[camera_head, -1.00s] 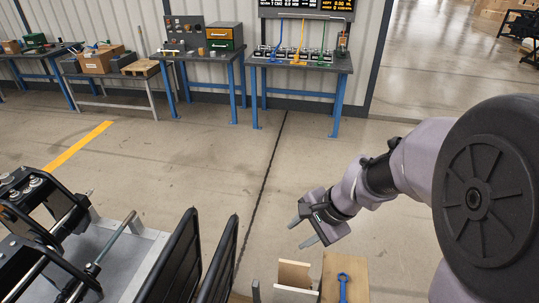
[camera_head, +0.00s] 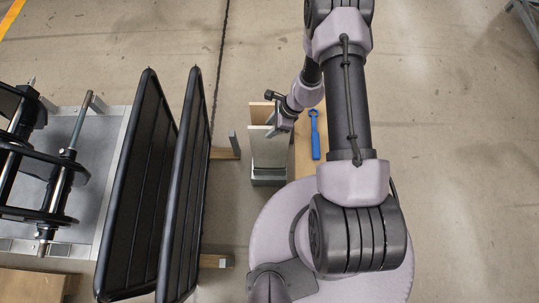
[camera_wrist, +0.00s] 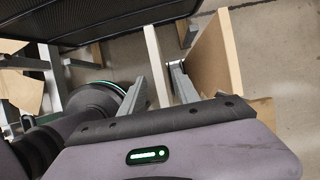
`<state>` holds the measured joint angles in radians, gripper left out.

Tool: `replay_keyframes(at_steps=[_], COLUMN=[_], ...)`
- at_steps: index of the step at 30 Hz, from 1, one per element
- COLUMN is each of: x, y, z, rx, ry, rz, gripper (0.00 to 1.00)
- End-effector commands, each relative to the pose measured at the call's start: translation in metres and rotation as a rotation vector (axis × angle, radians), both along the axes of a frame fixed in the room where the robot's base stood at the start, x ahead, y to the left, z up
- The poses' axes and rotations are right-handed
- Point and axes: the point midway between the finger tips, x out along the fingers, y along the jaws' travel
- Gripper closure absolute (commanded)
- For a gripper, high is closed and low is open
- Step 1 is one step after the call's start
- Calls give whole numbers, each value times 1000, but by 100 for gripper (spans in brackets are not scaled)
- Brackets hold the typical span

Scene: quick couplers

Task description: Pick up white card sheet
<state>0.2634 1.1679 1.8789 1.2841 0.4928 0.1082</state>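The white card sheet (camera_head: 266,152) stands upright beside my base in the head view, in front of a brown board (camera_head: 261,112). In the wrist view the white card sheet (camera_wrist: 158,68) is a thin upright strip, with the brown board (camera_wrist: 212,52) to its right. My gripper (camera_head: 274,120) is at the sheet's top edge. In the wrist view my gripper (camera_wrist: 160,76) is open, one finger left of the sheet and the other between sheet and brown board. A gap shows at the fingers; I cannot tell whether either touches the sheet.
A blue wrench (camera_head: 315,135) lies on a wooden surface just right of the sheets. Two black mesh panels (camera_head: 186,190) stand upright to the left, beside a metal cart (camera_head: 75,160) with rods.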

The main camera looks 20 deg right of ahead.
Motion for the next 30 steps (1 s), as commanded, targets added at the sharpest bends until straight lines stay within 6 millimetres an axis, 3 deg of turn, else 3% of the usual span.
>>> replay_keyframes(at_steps=[4,9,16,22,30], x=[2,5,6,6,6], y=[4,14,17,17,17], z=[-16,-49,-50,-50,-50], rx=[0,0,1,1,1], ry=[0,0,-2,-2,-2], rz=[0,2,1,1,1], gripper=[62,62,62,100,100])
